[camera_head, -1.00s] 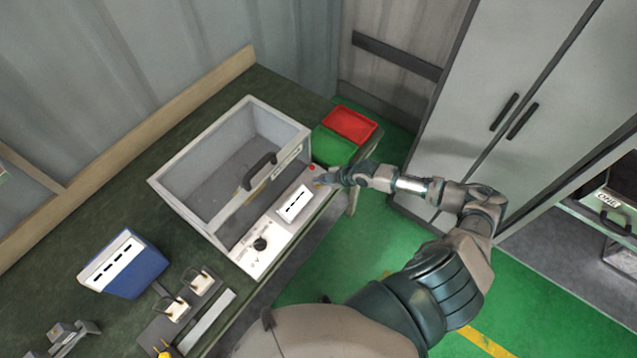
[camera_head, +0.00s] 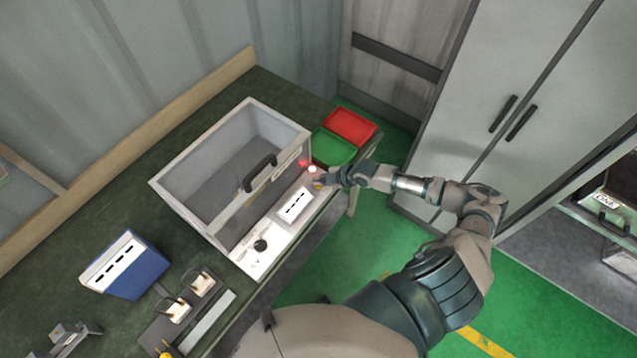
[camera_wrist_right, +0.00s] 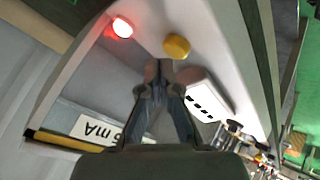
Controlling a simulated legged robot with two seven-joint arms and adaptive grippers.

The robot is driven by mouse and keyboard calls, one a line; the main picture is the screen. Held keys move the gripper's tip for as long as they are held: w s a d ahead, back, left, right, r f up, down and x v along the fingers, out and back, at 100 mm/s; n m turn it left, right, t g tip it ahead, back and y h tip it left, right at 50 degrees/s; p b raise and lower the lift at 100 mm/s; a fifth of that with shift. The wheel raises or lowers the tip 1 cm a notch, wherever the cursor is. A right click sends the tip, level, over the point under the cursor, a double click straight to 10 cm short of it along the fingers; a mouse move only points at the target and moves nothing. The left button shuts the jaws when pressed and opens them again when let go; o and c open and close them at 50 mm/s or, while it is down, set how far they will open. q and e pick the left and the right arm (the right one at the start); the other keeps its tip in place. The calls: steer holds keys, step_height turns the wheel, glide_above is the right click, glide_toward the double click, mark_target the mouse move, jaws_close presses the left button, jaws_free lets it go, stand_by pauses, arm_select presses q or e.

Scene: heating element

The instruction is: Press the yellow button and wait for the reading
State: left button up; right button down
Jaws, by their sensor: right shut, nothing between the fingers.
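The yellow button (camera_wrist_right: 176,46) is on the front panel of the open grey test box (camera_head: 165,185). In the head view the button (camera_head: 318,185) is partly hidden by my right gripper (camera_head: 327,180). In the right wrist view my right gripper (camera_wrist_right: 166,68) is shut and empty, its fingertips close to the button; I cannot tell whether they touch it. A red lamp (camera_wrist_right: 122,28) beside the button is glowing, and it also glows in the head view (camera_head: 312,169). The white display (camera_head: 295,204) shows only dashes, also in the wrist view (camera_wrist_right: 204,100). My left gripper is out of view.
A black knob (camera_head: 260,245) is on the same panel. Red (camera_head: 350,126) and green (camera_head: 333,147) bins stand behind the box. A blue meter (camera_head: 137,275) with dashes and a plate of connectors (camera_head: 190,300) are on the table at left. Grey cabinets stand at right.

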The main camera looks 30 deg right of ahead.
steer(key=shift+r, duration=0.3)
step_height(320, 180, up, 5)
steer(key=p, duration=0.4)
stand_by(0.5)
stand_by(0.4)
